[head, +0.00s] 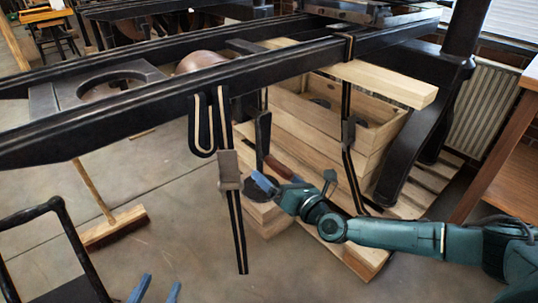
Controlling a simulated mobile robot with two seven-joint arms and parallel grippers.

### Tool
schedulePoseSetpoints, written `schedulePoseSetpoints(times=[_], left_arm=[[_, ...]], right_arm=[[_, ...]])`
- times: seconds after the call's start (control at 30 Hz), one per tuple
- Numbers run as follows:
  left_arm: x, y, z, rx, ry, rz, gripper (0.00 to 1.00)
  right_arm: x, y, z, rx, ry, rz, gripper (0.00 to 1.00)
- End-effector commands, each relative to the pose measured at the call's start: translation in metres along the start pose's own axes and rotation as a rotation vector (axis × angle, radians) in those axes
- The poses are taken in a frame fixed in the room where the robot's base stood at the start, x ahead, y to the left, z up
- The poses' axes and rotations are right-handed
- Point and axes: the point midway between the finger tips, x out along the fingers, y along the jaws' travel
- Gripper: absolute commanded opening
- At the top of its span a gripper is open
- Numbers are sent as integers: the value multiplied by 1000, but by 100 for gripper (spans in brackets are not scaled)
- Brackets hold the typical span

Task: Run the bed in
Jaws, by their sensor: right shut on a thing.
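The hand press has two long black rails (280,68) running from the left edge toward the upper right. A dark flat assembly (365,12) sits at their far end; I cannot tell whether it is the bed. A black crank arm (263,138) hangs below the near rail, with a reddish-brown handle (283,168) at its lower end. My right gripper (264,183) is shut on this handle, partly covering it. My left gripper (156,291) shows only its two blue fingertips at the bottom edge, spread apart and empty, well away from the crank.
Wooden crates (355,130) stand under the rails. The floor at bottom centre is clear.

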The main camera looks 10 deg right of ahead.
Motion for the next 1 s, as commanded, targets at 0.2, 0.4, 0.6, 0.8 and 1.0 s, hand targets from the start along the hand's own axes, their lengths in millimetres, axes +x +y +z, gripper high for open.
schedulePoseSetpoints(times=[0.2, 0.4, 0.6, 0.8, 1.0], left_arm=[[0, 0, 0, 0, 0, 0, 36], [0, -1, -3, 0, 0, 0, 36], [0, -1, -6, 1, 1, 0, 36], [0, -1, -7, 1, 2, 0, 36], [0, -1, -8, 1, 2, 0, 36]], right_arm=[[0, 26, -14, 24, 32, 50, 91], [-14, 24, -14, 24, 35, 48, 91], [-34, 21, -10, 22, 28, 43, 82], [-54, 18, -8, 19, 23, 39, 82], [-74, 16, -7, 18, 21, 37, 82]])
